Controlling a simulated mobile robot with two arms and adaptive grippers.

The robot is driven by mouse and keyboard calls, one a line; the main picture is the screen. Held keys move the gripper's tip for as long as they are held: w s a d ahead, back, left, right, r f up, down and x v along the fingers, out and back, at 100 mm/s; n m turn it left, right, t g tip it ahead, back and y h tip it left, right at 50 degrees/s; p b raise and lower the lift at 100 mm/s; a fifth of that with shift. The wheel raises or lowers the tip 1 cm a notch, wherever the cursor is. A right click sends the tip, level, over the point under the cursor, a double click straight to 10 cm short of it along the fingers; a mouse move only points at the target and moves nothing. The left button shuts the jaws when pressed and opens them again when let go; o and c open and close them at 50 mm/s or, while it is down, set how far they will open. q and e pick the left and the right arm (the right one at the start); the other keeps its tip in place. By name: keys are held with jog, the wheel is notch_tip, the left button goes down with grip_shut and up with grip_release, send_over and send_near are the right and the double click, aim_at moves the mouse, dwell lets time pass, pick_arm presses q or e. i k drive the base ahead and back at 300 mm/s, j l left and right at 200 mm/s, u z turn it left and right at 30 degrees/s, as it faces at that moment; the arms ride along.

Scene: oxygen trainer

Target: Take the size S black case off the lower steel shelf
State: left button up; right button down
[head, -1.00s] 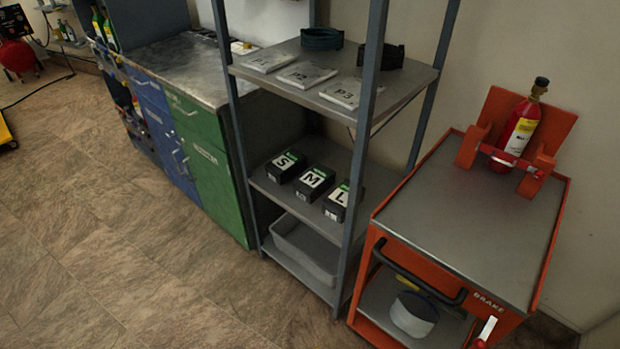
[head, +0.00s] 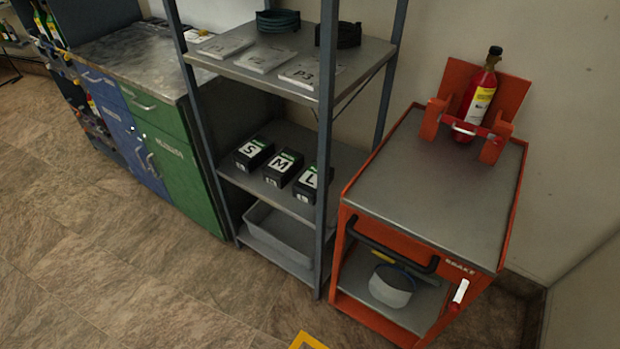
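The size S black case (head: 253,153) stands on the lower steel shelf (head: 232,177), at the left end of a row of three cases. Its top carries a white label with the letter S and a green strip. The M case (head: 283,168) is just to its right. The L case (head: 308,184) is right of that, partly behind the front post of the rack. Neither of my grippers shows in the head view.
An orange trolley (head: 430,190) with a red cylinder (head: 478,100) stands right of the rack. A grey bin (head: 275,238) sits below the cases. Packets P1 to P3 (head: 264,58) lie on the upper shelf. Green and blue cabinets (head: 178,165) stand left. Floor in front is mostly clear.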

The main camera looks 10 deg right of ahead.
aim_at(251, 155)
jog(key=z, duration=0.3)
jog(key=i+j+z, duration=0.15)
jog(key=j+z, duration=0.15)
jog(key=j, duration=0.15)
jog(key=i+j+z, duration=0.1)
jog(key=j+z, duration=0.55)
jog(key=j, duration=0.2)
jog(key=j+z, duration=0.15)
jog(key=j, duration=2.2)
